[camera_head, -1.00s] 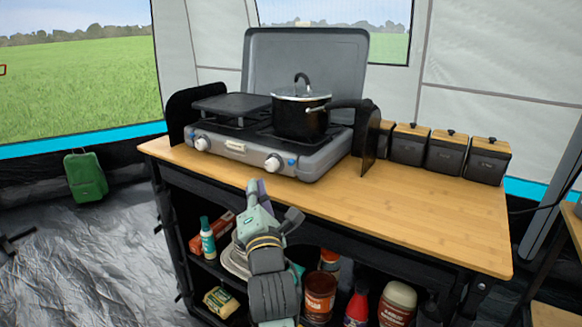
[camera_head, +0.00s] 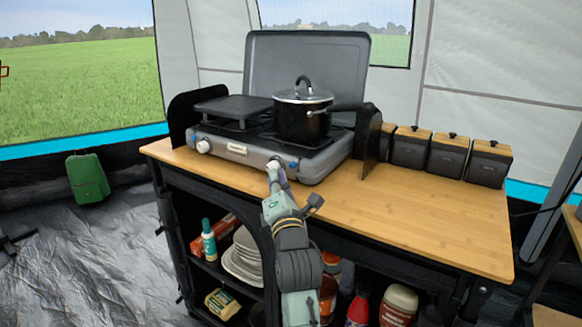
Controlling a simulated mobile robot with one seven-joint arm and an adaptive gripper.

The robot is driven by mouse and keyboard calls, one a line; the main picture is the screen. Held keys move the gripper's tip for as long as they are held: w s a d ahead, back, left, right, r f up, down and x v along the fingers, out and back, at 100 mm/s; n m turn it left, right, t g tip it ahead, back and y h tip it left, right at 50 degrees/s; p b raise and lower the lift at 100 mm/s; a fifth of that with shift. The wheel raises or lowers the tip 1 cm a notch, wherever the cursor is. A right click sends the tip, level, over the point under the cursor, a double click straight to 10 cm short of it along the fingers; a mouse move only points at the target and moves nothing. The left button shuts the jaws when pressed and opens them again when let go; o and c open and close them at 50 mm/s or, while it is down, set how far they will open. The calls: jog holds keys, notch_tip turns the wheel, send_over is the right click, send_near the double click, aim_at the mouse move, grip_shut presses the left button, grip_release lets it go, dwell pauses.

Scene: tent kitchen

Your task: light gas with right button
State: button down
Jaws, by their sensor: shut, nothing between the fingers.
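The grey gas stove (camera_head: 236,147) stands on the wooden worktop, lid raised. Its right white knob (camera_head: 273,164) is partly covered by my gripper. A small blue button (camera_head: 293,164) shows just right of that knob. The left white knob (camera_head: 204,146) is clear, with a small blue spot left of it. My gripper (camera_head: 278,178) is shut and empty, its tips at the stove front by the right knob. I cannot tell whether they touch the knob. A black pot (camera_head: 302,122) with a glass lid sits on the right burner; no flame is visible.
A black windshield (camera_head: 367,140) stands right of the stove, with the pot's handle reaching it. Several dark canisters (camera_head: 447,156) line the back right. The worktop (camera_head: 420,212) is free at front right. Shelves below hold plates (camera_head: 243,260) and bottles.

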aim_at(293, 165)
jog(key=shift+w+d, duration=0.55)
jog(key=shift+w, duration=0.15)
jog(key=shift+w+f+b, duration=0.1)
jog(key=shift+b, duration=0.25)
dwell(0.7)
jog(key=shift+w+d, duration=0.2)
jog(key=shift+w, duration=0.05)
